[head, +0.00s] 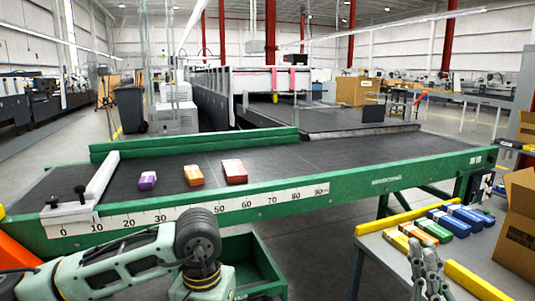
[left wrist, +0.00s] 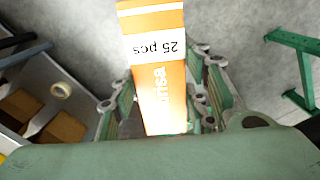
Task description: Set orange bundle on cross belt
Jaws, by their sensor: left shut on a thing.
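The cross belt (head: 300,160) is a dark belt in a green frame with a 0 to 90 ruler along its near side. A purple bundle (head: 148,180), an orange bundle (head: 194,175) and a red bundle (head: 234,171) lie apart in a row on it. In the left wrist view my left gripper (left wrist: 165,105) is shut on another orange bundle (left wrist: 155,60), marked "25 pcs", above a grey floor. The left gripper does not show clearly in the head view. My right gripper (head: 427,265) is by the side table, fingers close together; its opening is unclear.
The side table (head: 380,255) at right carries several orange, blue and green bundles (head: 440,225) between yellow rails (head: 475,282). A cardboard box (head: 518,225) stands at its right. A white stop bar (head: 97,180) crosses the belt's left end. A green bin (head: 250,262) stands below. The belt's right half is clear.

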